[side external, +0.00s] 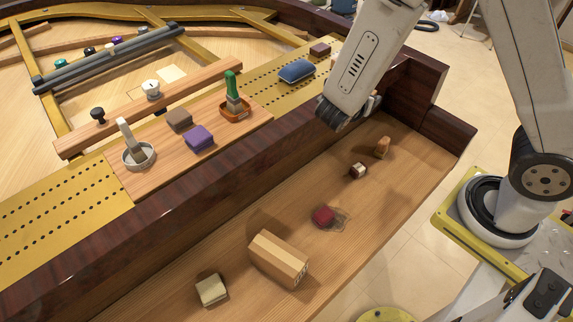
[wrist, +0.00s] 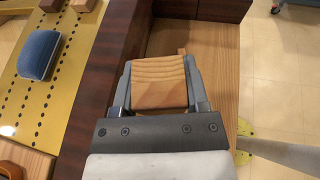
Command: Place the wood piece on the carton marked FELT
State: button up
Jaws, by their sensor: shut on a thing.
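My gripper (wrist: 158,80) is shut on a wood piece (wrist: 160,78) in the wrist view. The piece is light brown with wavy grain and sits between both fingers. In the side external view my wrist hides most of the gripper, and I cannot make out the held piece for sure. A tan carton (side external: 278,257) lies on the wooden bed, toward the front. Dark marks show on its right end, too small to read. My gripper is far from it, up toward the back right of the bed.
On the bed (side external: 240,270) are a beige block (side external: 211,290), a dark red piece (side external: 323,215), a small dark-and-white block (side external: 358,170) and a small brown piece (side external: 382,147). A dark rail (side external: 180,218) borders the bed. A blue cushion (side external: 297,71) lies beyond it.

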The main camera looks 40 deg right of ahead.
jog(key=s+a+f+m+g+y, duration=0.3)
jog(key=s+m+g, duration=0.4)
jog(key=s, duration=0.3)
jog(key=s+a+f+m+g+y, duration=0.3)
jog(key=s+m+g, duration=0.45)
jog(key=s, duration=0.25)
jog(key=s+a+m+g+y, duration=0.2)
jog(key=s+a+m+y, duration=0.2)
jog(key=a+m+y, duration=0.5)
jog(key=w+a+m+t+y, duration=0.5)
jog(key=a+m+t+y, duration=0.3)
jog(key=a+m+y, duration=0.2)
jog(key=shift+w+a+f+m+y, duration=0.25)
jog(key=shift+w+f+m+y, duration=0.05)
jog(key=shift+w+m, duration=0.05)
jog(key=shift+w+a+t, duration=0.1)
jog(key=shift+t, duration=0.15)
send_over(279, 256)
jog(key=f, duration=0.8)
jog(key=shift+s+d+f, duration=0.2)
jog(key=shift+s+d, duration=0.05)
jog(key=shift+s, duration=0.05)
jog(key=shift+w+a+f, duration=0.25)
jog(key=shift+w+f, duration=0.1)
jog(key=shift+f, duration=0.15)
